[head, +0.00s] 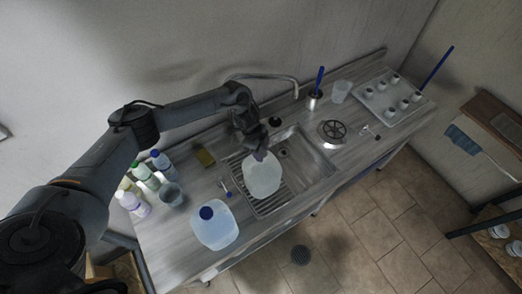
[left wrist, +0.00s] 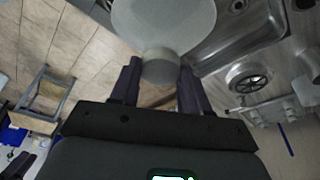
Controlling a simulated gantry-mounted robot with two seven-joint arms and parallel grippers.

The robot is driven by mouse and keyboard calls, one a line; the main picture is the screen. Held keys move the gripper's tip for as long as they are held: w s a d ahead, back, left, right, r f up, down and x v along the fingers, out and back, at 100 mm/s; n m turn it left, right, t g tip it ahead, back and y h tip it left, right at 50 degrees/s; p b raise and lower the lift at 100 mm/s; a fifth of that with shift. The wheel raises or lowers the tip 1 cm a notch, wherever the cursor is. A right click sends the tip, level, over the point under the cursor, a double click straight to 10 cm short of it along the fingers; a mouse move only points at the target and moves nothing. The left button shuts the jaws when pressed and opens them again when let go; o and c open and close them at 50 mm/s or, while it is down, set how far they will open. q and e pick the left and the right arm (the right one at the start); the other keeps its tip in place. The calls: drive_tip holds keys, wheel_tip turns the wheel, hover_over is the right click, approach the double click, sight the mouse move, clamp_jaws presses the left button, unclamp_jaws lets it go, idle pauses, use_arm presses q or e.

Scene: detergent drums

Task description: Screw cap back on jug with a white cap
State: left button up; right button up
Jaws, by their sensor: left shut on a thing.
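A translucent whitish jug (head: 262,178) stands at the sink, partly over the ribbed drainer. My left gripper (head: 260,154) is at its top and hides the cap in the head view. In the left wrist view, the jug's pale body (left wrist: 165,20) fills the top middle, with the greyish-white cap (left wrist: 160,66) at its neck. The fingers of my left gripper (left wrist: 160,82) lie on both sides of the cap, shut on it. I cannot tell how far the cap is threaded.
A second jug with a blue cap (head: 215,226) stands near the counter's front edge. Several bottles (head: 146,176) and a grey cup (head: 172,194) stand at the left. A sponge (head: 204,156) lies behind. The faucet (head: 270,77) arches behind the sink. A tray of small cups (head: 392,95) is far right.

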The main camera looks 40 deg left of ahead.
use_arm(q)
drive_tip(key=shift+f, duration=0.1)
idle(0.3)
drive_tip(key=shift+w+b, duration=0.1)
drive_tip(key=shift+b, duration=0.25)
drive_tip(key=shift+f+m+g+b, duration=0.1)
drive_tip(key=shift+m+g+b, duration=0.2)
drive_tip(key=shift+m+b, duration=0.7)
drive_tip(key=shift+m+g+b, duration=0.5)
drive_tip(key=shift+m+b, duration=1)
drive_tip(key=shift+m, duration=0.3)
drive_tip(key=shift+w+m, duration=0.1)
drive_tip(key=shift+m, duration=0.4)
drive_tip(key=shift+r+m, duration=0.2)
drive_tip(key=shift+m, duration=0.3)
drive_tip(key=m+g+p, duration=0.1)
drive_tip(key=m, duration=0.2)
drive_tip(key=shift+f, duration=0.1)
drive_tip(key=shift+m, duration=0.5)
